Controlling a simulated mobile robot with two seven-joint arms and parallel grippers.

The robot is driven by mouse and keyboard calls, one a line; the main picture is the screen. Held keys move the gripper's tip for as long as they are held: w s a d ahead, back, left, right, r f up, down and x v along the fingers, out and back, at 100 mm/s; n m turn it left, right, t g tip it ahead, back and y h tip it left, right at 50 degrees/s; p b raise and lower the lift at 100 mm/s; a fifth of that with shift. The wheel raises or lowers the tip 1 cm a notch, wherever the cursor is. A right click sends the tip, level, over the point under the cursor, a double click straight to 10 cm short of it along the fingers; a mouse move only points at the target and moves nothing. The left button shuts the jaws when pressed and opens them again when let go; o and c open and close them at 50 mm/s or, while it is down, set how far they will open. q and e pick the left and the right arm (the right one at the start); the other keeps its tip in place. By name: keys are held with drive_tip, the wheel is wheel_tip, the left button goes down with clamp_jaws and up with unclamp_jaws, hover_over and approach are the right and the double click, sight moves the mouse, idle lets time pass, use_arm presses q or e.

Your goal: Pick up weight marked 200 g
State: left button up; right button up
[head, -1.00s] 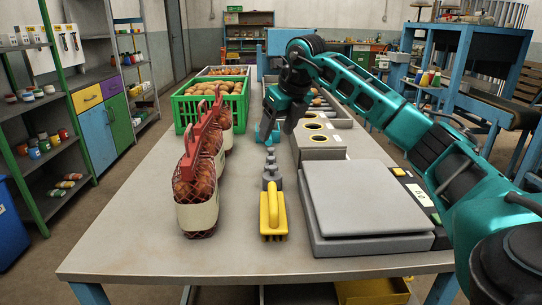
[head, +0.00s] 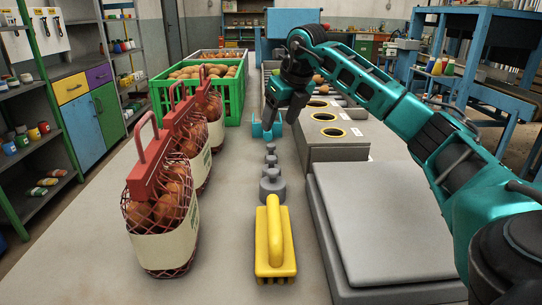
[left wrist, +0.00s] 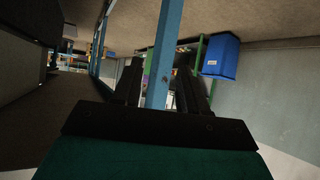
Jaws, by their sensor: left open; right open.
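Several grey weights stand in a row on the table in the head view. The largest and nearest weight (head: 272,186) is just behind a yellow-handled brush (head: 275,240). Smaller weights, such as the middle one (head: 271,164), stand behind it. I cannot read their marks, so I cannot tell which is 200 g. My right gripper (head: 281,116) is open and points down beyond the smallest weights, apart from them. A light-blue object (head: 266,131) shows beside its fingers. My left gripper (left wrist: 160,75) is open in the left wrist view, with a blue post seen between its fingers.
Red-topped net sacks (head: 160,220) line the left of the weights. A green crate (head: 197,92) stands behind them. A grey scale-like slab (head: 380,220) and a block with round yellow-rimmed holes (head: 333,140) are on the right. Bare table lies at the front left.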

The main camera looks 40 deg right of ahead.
sight(272, 145)
drive_tip(key=b+x, duration=0.1)
drive_tip(key=x, duration=1.1)
drive_tip(key=shift+s, duration=0.15)
drive_tip(key=shift+c, duration=0.4)
clamp_jaws()
